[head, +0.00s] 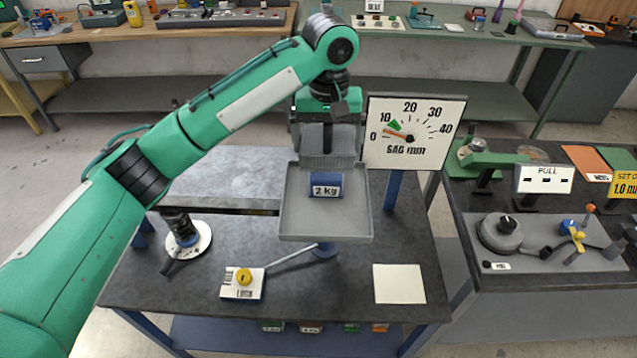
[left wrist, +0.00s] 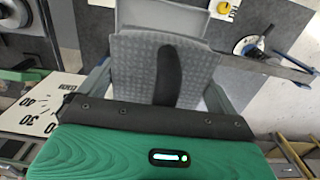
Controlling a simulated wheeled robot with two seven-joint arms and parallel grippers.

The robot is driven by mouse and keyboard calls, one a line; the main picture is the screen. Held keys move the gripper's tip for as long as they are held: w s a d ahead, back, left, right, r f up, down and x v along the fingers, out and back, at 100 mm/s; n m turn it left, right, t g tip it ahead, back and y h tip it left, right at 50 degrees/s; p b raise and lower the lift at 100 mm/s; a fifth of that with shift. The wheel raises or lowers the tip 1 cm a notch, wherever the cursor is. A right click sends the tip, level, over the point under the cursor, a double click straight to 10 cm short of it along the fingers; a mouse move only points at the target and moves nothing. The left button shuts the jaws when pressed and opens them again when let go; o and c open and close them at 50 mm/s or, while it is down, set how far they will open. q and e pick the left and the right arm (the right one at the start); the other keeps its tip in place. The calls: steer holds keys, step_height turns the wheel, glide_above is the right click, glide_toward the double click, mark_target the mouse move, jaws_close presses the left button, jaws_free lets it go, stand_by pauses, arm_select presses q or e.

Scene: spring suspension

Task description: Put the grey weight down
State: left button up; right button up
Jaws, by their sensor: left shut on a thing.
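My left gripper (head: 329,150) is shut on a grey block, the grey weight (head: 347,142). The gripper points down over the far part of a grey tray (head: 325,227). In the left wrist view the grey weight (left wrist: 137,68) has a textured face, with a dark finger of the left gripper (left wrist: 170,70) across it. A blue weight marked 2 kg (head: 325,186) sits in the tray, in front of the grey weight. I cannot tell whether the grey weight touches the tray. My right gripper is not in view.
A dial board (head: 415,131) stands just right of the gripper, its orange pointer below the 10 mark near a green patch. A yellow-button box (head: 243,282), a round white base (head: 188,240) and a blank card (head: 399,284) are on the dark table (head: 350,300).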

arm_select(q)
steer(key=shift+w, duration=0.1)
steer(key=shift+f, duration=0.4)
step_height(320, 180, down, 14)
steer(key=p, duration=0.3)
steer(key=shift+f, duration=0.25)
step_height(320, 180, down, 3)
steer(key=shift+p, duration=0.55)
steer(key=shift+f, duration=0.6)
steer(key=shift+f, duration=0.1)
steer(key=o, duration=1.4)
steer(key=shift+f, duration=0.1)
steer(key=shift+s, duration=0.2)
